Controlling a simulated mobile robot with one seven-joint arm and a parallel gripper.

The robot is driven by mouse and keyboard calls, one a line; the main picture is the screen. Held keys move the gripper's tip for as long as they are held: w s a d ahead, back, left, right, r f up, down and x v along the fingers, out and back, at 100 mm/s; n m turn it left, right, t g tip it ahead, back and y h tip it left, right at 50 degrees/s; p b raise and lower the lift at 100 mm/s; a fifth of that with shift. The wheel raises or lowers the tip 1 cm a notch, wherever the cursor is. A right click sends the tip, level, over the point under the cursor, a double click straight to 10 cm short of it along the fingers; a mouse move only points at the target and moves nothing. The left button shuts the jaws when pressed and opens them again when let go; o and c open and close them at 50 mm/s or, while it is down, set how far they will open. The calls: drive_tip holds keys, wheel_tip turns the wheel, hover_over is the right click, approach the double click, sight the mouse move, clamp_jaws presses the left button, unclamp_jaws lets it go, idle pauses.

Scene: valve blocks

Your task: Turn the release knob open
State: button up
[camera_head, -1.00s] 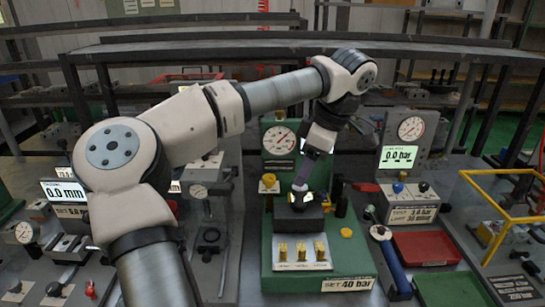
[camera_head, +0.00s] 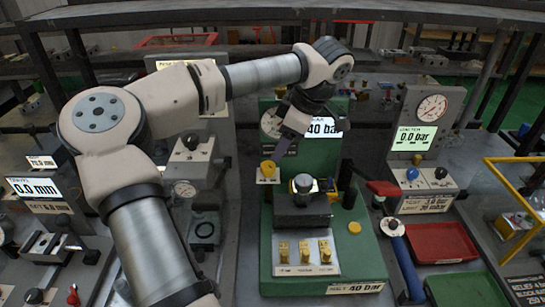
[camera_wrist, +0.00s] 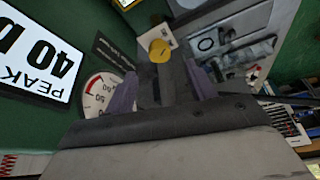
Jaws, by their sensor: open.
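A yellow knob (camera_head: 267,167), which looks like the release knob, sits on a small white-faced bracket at the left of the green test stand (camera_head: 359,240). I cannot read its label. My gripper (camera_head: 280,150) is just above and slightly right of it, pointing down-left. In the wrist view the same yellow knob (camera_wrist: 160,50) lies just beyond and between my two purple fingers (camera_wrist: 163,85), which are apart and empty. I cannot tell whether they touch it. A dark block with a grey round cap (camera_head: 302,183) stands on the green stand, right of the knob.
A peak display (camera_wrist: 38,65) shows 40 bar behind my gripper, beside a dial gauge (camera_wrist: 100,92). A black upright cylinder (camera_head: 348,185) stands right of the block. Yellow fittings (camera_head: 304,252) sit in front. A red tray (camera_head: 440,242) lies at right.

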sight(270, 165)
drive_tip(key=p+x, duration=0.1)
drive_tip(key=x, duration=0.6)
drive_tip(key=c, duration=1)
drive_tip(key=shift+o, duration=0.2)
